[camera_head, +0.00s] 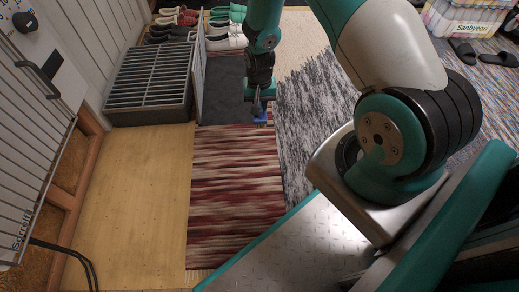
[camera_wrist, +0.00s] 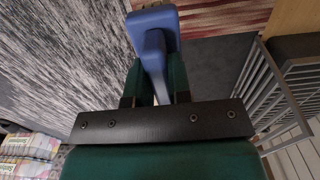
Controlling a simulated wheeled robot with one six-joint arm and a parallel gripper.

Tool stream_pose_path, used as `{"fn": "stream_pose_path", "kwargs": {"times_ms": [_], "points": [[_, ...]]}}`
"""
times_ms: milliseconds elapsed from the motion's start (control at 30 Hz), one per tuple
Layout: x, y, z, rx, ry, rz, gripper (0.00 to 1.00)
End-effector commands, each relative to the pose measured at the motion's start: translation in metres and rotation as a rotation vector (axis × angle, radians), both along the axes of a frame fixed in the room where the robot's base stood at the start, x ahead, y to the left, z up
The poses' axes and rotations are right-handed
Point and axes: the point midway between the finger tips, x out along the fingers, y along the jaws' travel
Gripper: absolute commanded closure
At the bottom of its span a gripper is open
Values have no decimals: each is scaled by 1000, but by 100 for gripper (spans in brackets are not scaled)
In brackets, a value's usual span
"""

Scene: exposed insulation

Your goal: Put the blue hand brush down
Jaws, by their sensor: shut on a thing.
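The blue hand brush (camera_wrist: 153,30) is between the fingers of my gripper (camera_wrist: 154,80) in the wrist view, its wide end pointing away from the palm. In the head view a small blue part of the brush (camera_head: 260,119) shows below my gripper (camera_head: 258,104). My gripper is shut on the brush and points down. It is over the area where the dark grey mat meets the red striped rug. I cannot tell the exact height of the brush above the floor.
A red and cream striped rug (camera_head: 235,200) lies in front, with a dark mat (camera_head: 222,85) behind it. A grey slatted rack (camera_head: 150,75) stands left, with several shoes (camera_head: 180,18) behind. A grey patterned rug (camera_head: 315,95) lies right. The wooden floor (camera_head: 130,190) at left is clear.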

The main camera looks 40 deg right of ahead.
Motion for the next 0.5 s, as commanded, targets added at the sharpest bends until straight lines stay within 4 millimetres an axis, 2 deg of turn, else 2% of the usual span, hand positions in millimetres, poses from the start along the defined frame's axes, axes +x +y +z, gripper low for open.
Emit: {"fn": "stream_pose_path", "kwargs": {"times_ms": [33, 300, 500], "points": [[-1, 0, -18, 1, 3, -1, 100], [-1, 0, -96, 1, 3, 1, 100], [0, 0, -137, 1, 1, 1, 100]]}}
